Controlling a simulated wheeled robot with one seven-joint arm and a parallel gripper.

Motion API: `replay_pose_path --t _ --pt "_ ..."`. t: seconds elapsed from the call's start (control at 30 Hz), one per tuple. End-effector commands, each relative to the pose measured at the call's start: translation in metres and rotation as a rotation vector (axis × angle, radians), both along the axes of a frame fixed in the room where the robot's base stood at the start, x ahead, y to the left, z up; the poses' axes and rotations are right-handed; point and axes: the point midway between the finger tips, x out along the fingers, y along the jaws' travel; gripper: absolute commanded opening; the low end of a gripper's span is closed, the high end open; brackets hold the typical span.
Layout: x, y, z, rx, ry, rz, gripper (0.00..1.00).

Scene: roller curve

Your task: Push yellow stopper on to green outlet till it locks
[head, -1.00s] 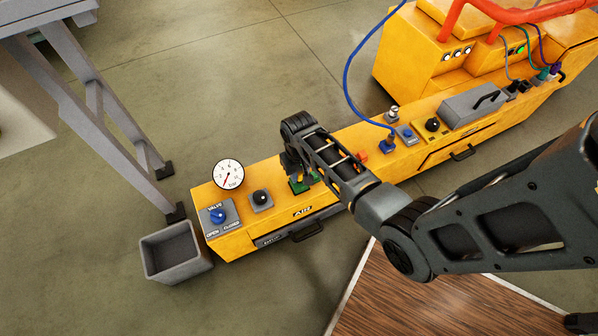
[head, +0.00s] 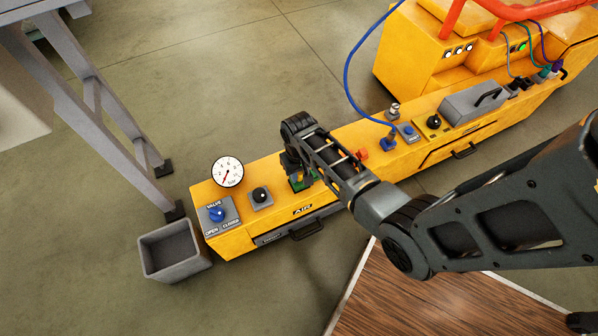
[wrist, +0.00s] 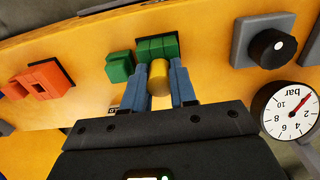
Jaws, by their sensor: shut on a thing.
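The yellow stopper (wrist: 159,78) is a short cylinder between the two blue-grey fingers of my gripper (wrist: 160,85) in the wrist view. My gripper is shut on it. The green outlet (wrist: 157,47) is directly beyond the stopper, with a smaller green block (wrist: 119,66) to its left. The stopper's far end meets or overlaps the green outlet in the picture; I cannot tell whether it is seated. In the head view the green outlet (head: 297,185) shows only partly under my arm, and the stopper is hidden there.
A pressure gauge (head: 228,172), black knob (head: 261,196) and blue valve knob (head: 217,214) are left of the outlet on the yellow bench (head: 240,240). An orange fitting (head: 362,154) and blue hose plug (head: 388,144) are right. A grey bin (head: 174,250) stands on the floor.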

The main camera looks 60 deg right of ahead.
Motion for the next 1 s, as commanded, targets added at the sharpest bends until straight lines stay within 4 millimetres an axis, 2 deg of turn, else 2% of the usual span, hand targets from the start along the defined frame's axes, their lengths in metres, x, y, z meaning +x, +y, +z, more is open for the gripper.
replay_pose_path --t 0.1,0.13,0.43,0.73,1.0 --pt "-0.001 0.0 -0.001 0.001 0.001 0.0 0.0" --pt "-0.001 0.001 -0.001 0.001 0.001 0.0 0.28" --pt "-0.001 0.0 0.0 0.001 0.001 0.0 0.56" --pt "0.0 0.0 0.004 0.001 0.001 0.0 0.56" --pt "0.0 0.0 0.046 -0.001 -0.001 0.001 0.56"
